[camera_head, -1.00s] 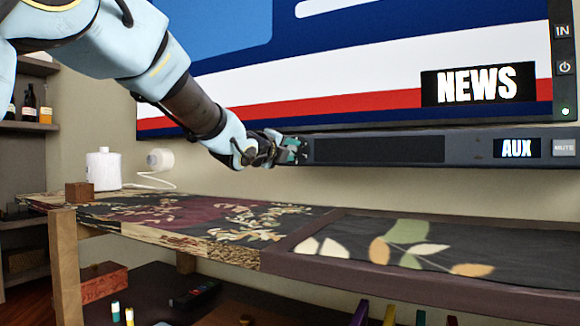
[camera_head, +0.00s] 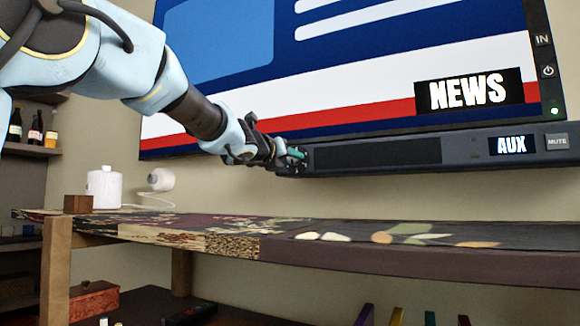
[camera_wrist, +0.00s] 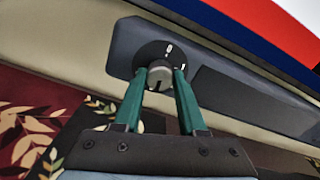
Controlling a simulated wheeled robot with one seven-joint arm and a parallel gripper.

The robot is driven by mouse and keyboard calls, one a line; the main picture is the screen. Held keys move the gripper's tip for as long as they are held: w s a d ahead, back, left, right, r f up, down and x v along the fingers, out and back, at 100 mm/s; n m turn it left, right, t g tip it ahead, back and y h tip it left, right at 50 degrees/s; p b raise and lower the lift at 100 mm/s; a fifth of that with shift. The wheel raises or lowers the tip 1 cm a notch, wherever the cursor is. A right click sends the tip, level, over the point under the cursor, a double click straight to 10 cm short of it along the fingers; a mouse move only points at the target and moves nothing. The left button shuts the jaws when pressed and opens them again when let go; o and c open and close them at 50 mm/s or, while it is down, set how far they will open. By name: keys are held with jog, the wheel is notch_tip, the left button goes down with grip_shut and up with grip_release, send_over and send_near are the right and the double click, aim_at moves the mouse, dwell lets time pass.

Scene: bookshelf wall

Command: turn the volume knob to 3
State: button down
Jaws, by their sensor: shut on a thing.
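The volume knob (camera_wrist: 158,77) is a small grey cylinder on a dark round dial plate (camera_wrist: 152,52) at the left end of the soundbar (camera_head: 375,152). White marks show on the plate, too small to read surely; a dark line shows on the knob's face. My gripper (camera_wrist: 159,73) has its two green fingers on either side of the knob, shut on it. In the head view my gripper (camera_head: 296,159) is at the soundbar's left end and hides the knob.
The TV (camera_head: 350,75) hangs just above the soundbar. A patterned table (camera_head: 330,235) stands below, with a wooden block (camera_head: 78,204) and a white jar (camera_head: 104,190) at its left. The soundbar's AUX display (camera_head: 511,145) and MUTE button (camera_head: 557,142) are far right.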

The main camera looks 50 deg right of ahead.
jog(key=shift+f+m, duration=0.1)
jog(key=shift+m, duration=0.4)
jog(key=shift+c, duration=2.4)
grip_release()
jog(key=b+v, duration=0.1)
jog(key=v, duration=1)
jog(key=shift+d, duration=0.1)
